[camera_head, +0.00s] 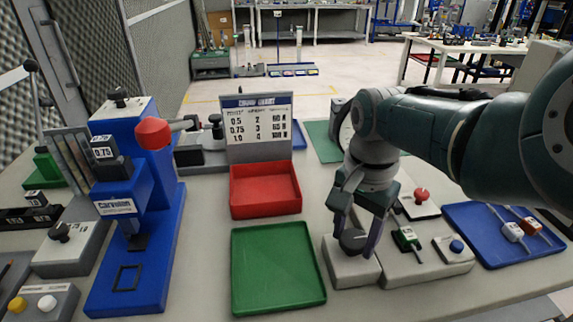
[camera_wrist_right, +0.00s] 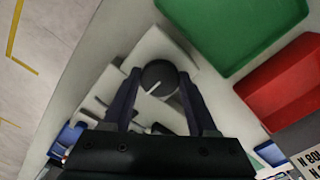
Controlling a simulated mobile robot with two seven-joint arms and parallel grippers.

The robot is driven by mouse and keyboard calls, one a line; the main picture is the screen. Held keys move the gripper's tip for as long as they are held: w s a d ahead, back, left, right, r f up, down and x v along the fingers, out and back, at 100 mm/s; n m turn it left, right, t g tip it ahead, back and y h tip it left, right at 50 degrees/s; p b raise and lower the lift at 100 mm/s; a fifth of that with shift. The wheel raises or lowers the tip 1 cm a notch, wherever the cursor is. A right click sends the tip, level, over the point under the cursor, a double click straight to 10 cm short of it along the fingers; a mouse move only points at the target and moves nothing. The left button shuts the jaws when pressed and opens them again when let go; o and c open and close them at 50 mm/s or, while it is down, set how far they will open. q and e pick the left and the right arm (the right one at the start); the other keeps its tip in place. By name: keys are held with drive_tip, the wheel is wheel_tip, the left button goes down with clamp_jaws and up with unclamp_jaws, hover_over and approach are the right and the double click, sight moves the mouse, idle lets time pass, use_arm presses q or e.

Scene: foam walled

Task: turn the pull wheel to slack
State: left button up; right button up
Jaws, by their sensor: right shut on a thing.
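The pull wheel (camera_wrist_right: 158,74) is a dark round knob with a white pointer line, on a pale block (camera_head: 350,271) near the front of the table. In the head view the wheel (camera_head: 353,241) is partly covered by my fingers. My right gripper (camera_head: 354,238) points down over it from above. In the wrist view the two fingers of my right gripper (camera_wrist_right: 160,79) stand on either side of the wheel, shut on it. The white line points toward the lower left in that view. The scale marks around the wheel are too small to read. My left gripper is not in view.
A green tray (camera_head: 277,307) and a red tray (camera_head: 266,213) lie left of the wheel. A chart board (camera_head: 258,128) stands behind. A blue press (camera_head: 170,205) stands at left.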

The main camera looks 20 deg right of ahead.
drive_tip(key=n, duration=0.4)
drive_tip(key=shift+n, duration=0.3)
drive_tip(key=n, duration=0.4)
drive_tip(key=shift+n+p, duration=0.3)
drive_tip(key=shift+p, duration=0.1)
drive_tip(key=n, duration=0.4)
drive_tip(key=shift+n, duration=2.5)
drive_tip(key=o, duration=1.4)
drive_tip(key=shift+d, duration=0.1)
drive_tip(key=shift+c, duration=0.2)
drive_tip(key=shift+r, duration=0.1)
